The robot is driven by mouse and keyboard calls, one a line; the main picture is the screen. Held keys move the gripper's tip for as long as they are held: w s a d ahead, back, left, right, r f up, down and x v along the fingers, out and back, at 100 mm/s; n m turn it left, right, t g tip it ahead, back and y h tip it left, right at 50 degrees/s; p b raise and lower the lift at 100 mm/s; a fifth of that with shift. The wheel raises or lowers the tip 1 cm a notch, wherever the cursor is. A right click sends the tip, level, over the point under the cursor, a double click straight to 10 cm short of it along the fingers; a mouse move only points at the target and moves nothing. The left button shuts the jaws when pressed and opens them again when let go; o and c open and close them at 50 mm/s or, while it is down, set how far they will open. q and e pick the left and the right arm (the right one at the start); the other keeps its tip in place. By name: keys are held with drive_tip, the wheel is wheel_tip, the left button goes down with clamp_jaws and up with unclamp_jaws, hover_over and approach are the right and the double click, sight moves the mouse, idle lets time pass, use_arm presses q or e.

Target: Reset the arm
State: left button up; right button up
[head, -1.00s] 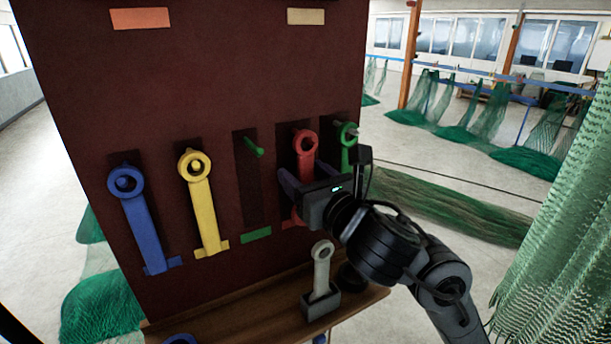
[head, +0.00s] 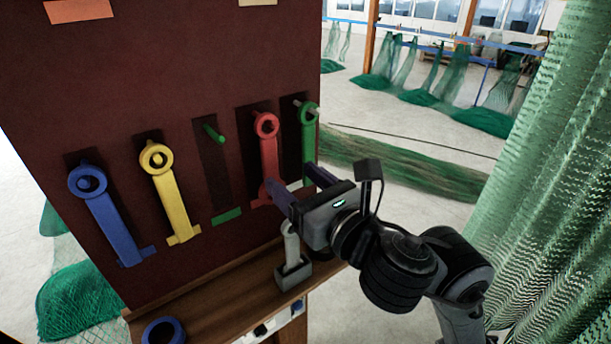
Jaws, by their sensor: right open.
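My right gripper (head: 293,181) is open and empty, in front of the right side of the dark red board (head: 165,55). Its fingers point at the board, near the lower part of the red wrench-shaped tool (head: 268,160) and the green tool (head: 308,138). Whether the fingers touch either tool cannot be told. Blue (head: 106,220) and yellow (head: 170,200) tools hang at the left. A green peg (head: 212,133) between the yellow and red tools is bare, with a green marker (head: 227,217) below. My left gripper is out of view.
A wooden shelf (head: 215,300) juts out below the board. A grey tool (head: 291,245) stands in a grey holder on it, just under my right gripper, and a blue ring (head: 163,331) lies at the left. A green net (head: 545,150) hangs at the right.

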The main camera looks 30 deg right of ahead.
drive_tip(key=s+a+f+m+g+p, duration=0.1)
drive_tip(key=s+f+m+g+p, duration=0.25)
drive_tip(key=f, duration=0.95)
drive_tip(key=s+a+f+m+g+p, duration=0.15)
drive_tip(key=s+f+g, duration=0.35)
drive_tip(key=f, duration=0.7)
drive_tip(key=s+d+f+m+g+h, duration=0.1)
drive_tip(key=s+d+f+m+g, duration=0.2)
drive_tip(key=s+f+m, duration=0.4)
drive_tip(key=s+d+f+m+g+h, duration=0.1)
drive_tip(key=s+d+f+m+g, duration=0.2)
drive_tip(key=m, duration=2)
drive_tip(key=s+f, duration=0.3)
drive_tip(key=s, duration=0.3)
drive_tip(key=shift+s+d+f+m+h+p, duration=0.15)
drive_tip(key=shift+f+m+h+p, duration=0.15)
drive_tip(key=shift+f+m+p, duration=0.1)
